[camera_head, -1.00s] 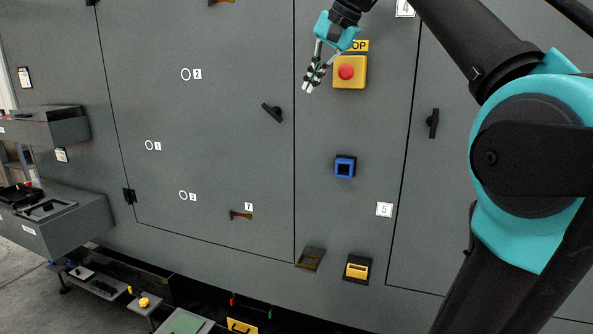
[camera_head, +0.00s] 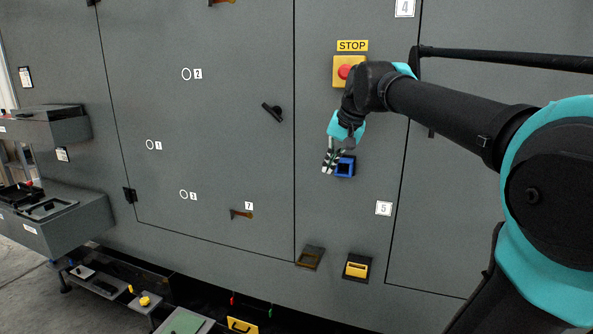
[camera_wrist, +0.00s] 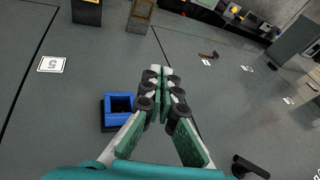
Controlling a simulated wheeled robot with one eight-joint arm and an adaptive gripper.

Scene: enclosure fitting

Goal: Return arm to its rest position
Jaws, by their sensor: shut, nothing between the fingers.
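My gripper (camera_head: 328,168) is shut and empty. In the head view it hangs in front of the cabinet panel, just left of the blue square frame (camera_head: 345,167) and below the red stop button. In the wrist view the gripper fingertips (camera_wrist: 160,72) come together, with the blue frame (camera_wrist: 118,110) to their left. I cannot tell the exact gap between the gripper and the panel. My arm reaches in from the right and covers part of the stop button's yellow box (camera_head: 340,80) and the right door's handle.
A black handle (camera_head: 272,112) juts from the left door. A yellow-fronted holder (camera_head: 357,267) and a brown holder (camera_head: 310,257) sit low on the panel. Grey shelves (camera_head: 75,215) stand at the left. A low tray with several parts runs along the floor.

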